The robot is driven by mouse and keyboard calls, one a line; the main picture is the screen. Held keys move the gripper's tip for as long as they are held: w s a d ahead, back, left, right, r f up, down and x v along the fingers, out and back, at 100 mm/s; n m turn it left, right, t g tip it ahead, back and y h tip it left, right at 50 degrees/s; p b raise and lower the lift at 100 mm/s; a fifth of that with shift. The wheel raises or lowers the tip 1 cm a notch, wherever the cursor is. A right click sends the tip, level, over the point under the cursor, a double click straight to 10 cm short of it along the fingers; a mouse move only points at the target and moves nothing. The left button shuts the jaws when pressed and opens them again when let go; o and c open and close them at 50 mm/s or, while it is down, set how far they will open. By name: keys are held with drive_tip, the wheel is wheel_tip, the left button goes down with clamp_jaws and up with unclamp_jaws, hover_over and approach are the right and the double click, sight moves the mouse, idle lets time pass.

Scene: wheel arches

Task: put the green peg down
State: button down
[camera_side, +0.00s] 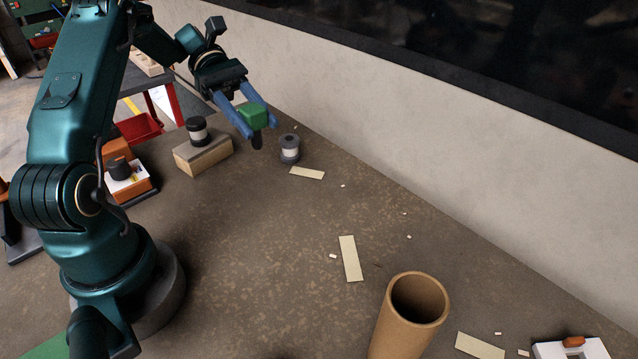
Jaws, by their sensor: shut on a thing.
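The green peg (254,114) is a short, blocky green piece between the blue fingers of my gripper (250,122). The gripper is shut on it, near the back of the brown work surface (270,220) and close to the pale wall. The fingers point down and to the right. The peg appears to be held above the surface, but I cannot tell by how much. The fingers hide part of its sides.
A grey spool-like piece (289,148) stands just right of the gripper. A wooden block (203,154) with a black-and-white spool (197,130) is to the left. A cardboard tube (408,325) stands at the front. Flat pale strips (350,258) lie about; the middle is mostly clear.

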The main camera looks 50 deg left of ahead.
drive_tip(key=w+d+f, duration=0.1)
drive_tip(key=d+f, duration=0.1)
drive_tip(key=d, duration=0.1)
drive_tip(key=w+d+f, duration=0.1)
drive_tip(key=d+f, duration=0.1)
drive_tip(key=d, duration=0.1)
drive_tip(key=w+d+f, duration=0.2)
drive_tip(key=d, duration=0.1)
drive_tip(key=shift+d, duration=0.1)
drive_tip(key=shift+f, duration=2)
drive_tip(key=shift+f, duration=0.15)
drive_tip(key=shift+c, duration=2.1)
unclamp_jaws()
